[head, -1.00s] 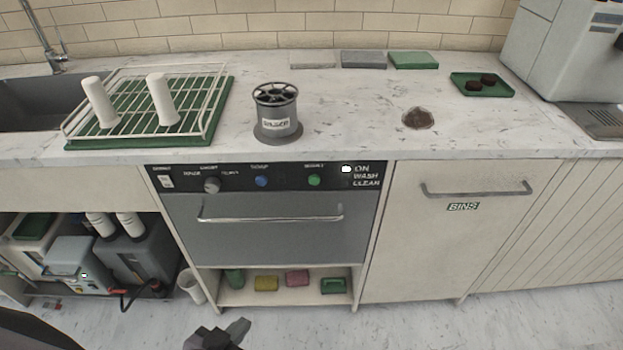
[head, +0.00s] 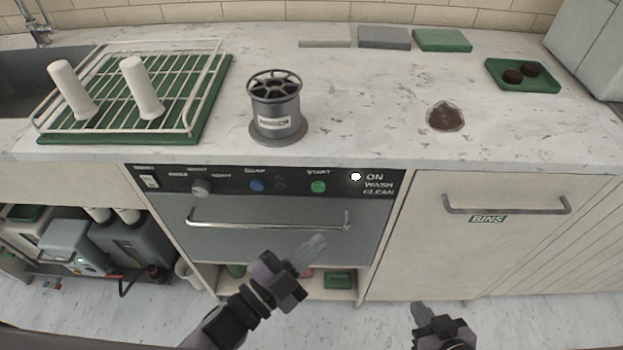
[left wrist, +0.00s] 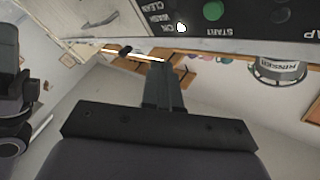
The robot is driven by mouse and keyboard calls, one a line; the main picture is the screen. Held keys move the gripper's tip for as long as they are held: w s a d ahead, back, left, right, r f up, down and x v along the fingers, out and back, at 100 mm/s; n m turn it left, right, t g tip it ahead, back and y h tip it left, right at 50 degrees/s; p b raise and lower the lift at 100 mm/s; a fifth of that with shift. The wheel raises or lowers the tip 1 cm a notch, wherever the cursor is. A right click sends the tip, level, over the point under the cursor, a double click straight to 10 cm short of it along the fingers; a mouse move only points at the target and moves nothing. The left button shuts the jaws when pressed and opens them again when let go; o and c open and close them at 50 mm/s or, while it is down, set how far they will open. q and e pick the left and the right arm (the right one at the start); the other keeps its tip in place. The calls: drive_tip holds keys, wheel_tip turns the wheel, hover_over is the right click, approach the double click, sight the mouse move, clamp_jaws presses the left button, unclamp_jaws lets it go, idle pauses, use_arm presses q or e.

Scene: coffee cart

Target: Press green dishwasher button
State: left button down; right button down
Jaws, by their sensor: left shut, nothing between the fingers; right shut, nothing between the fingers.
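The green START button (head: 318,187) sits on the dark control panel (head: 220,180) of the dishwasher, right of a blue SOAP button (head: 257,186). It also shows at the top of the left wrist view (left wrist: 213,10). A white light (head: 356,177) glows beside ON. My left gripper (head: 314,246) is shut and empty, in front of the dishwasher door, below the green button and apart from it. In the left wrist view its shut fingers (left wrist: 161,80) point up toward the panel. My right gripper (head: 418,308) is shut and empty, low in front of the bins cupboard.
The door handle (head: 268,220) sticks out below the panel.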

sight(318, 188)
idle(0.3)
use_arm(q)
drive_tip(key=w+b, duration=0.2)
drive_tip(key=w, duration=0.6)
drive_tip(key=shift+w+b, duration=0.35)
drive_tip(key=shift+w, duration=0.05)
drive_tip(key=shift+w, duration=0.1)
idle(1.7)
drive_tip(key=shift+w, duration=0.3)
drive_tip(key=shift+w, duration=0.5)
idle(0.8)
drive_tip(key=shift+s, duration=0.9)
